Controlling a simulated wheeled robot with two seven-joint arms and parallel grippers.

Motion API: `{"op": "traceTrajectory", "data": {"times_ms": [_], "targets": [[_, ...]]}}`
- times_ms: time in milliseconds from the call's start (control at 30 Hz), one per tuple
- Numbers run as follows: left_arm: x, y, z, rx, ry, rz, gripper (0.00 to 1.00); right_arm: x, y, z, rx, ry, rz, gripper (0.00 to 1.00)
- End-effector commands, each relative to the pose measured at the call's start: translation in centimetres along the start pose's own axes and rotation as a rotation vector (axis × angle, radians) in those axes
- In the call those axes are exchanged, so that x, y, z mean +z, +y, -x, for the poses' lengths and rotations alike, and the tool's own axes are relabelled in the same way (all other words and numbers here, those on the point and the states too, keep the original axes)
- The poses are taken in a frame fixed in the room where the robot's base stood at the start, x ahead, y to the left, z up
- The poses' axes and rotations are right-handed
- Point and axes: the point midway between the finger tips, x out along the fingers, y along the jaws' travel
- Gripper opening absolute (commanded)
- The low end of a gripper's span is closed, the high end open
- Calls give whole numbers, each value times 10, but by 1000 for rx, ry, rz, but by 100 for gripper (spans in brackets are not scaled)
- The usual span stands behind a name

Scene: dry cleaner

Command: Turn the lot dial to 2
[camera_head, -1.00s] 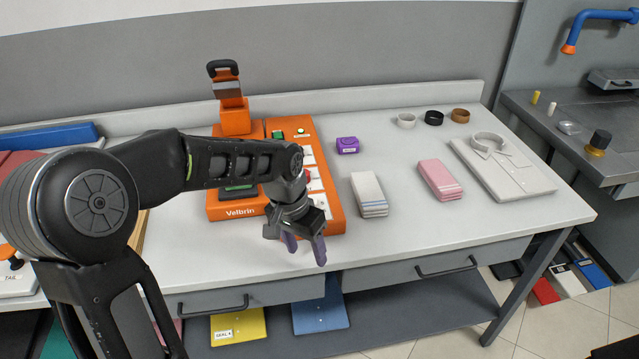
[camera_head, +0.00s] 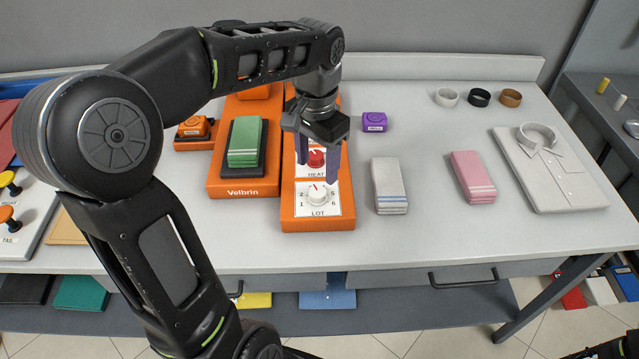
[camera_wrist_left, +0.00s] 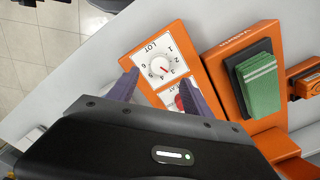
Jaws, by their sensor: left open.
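The lot dial (camera_head: 318,195) is a white round knob on a white plate marked LOT, low on the orange Velbrin machine's right panel (camera_head: 318,223). Its red mark points up-left, seemingly near 3; the dial also shows in the left wrist view (camera_wrist_left: 158,67). My left gripper (camera_head: 317,161) is open, pointing down above the panel, a little behind the lot dial. Its purple fingers appear on either side of the red heat dial (camera_head: 316,158) in the head view; contact cannot be told. In the wrist view the fingertips (camera_wrist_left: 158,79) frame the plate area.
A green folded cloth (camera_head: 245,141) lies on a dark pad left of the panel. The counter (camera_head: 420,235) in front of the machine is clear.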

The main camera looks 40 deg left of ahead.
Motion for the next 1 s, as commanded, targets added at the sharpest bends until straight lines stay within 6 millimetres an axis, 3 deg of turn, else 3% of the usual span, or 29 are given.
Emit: {"op": "traceTrajectory", "data": {"times_ms": [167,600,933,1000], "targets": [[0,0,-13,1,-3,0,58,0,0,1,0,1,0,36],[0,0,-73,2,-1,0,58,0,-2,6,2,-1,-1,36],[0,0,-78,1,1,0,58,0,-2,5,2,-1,-1,36],[0,0,-78,1,1,0,53,0,-2,5,2,-1,-1,36]]}}
